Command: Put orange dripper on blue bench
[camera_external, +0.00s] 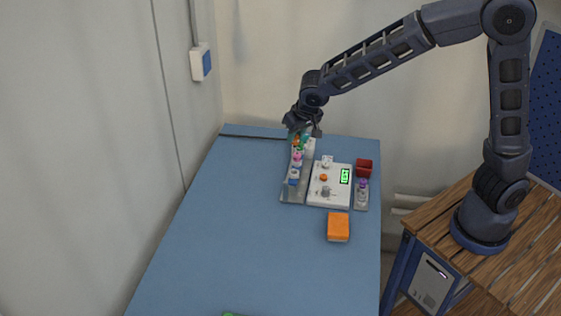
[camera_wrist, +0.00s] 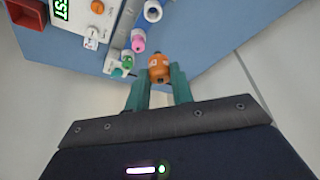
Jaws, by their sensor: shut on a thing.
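The orange dripper (camera_wrist: 158,62) is small, with dark ends, and sits between the teal fingertips of my gripper (camera_wrist: 159,79) in the wrist view. My gripper is shut on it. In the external view my gripper (camera_external: 301,131) points down at the far end of the blue bench (camera_external: 230,230), over the far end of a grey rack (camera_external: 292,193). A little orange shows there under the fingers. I cannot tell whether the dripper is clear of the rack. Green, pink and white drippers stand in a row beside it; the bench also shows in the wrist view (camera_wrist: 215,30).
A white device (camera_external: 318,197) with a green screen stands right of the rack. A red container (camera_external: 364,168) and a purple-topped item (camera_external: 362,187) stand beyond it. An orange block (camera_external: 338,226) lies nearer. The bench's left and near parts are mostly clear. Walls border it.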

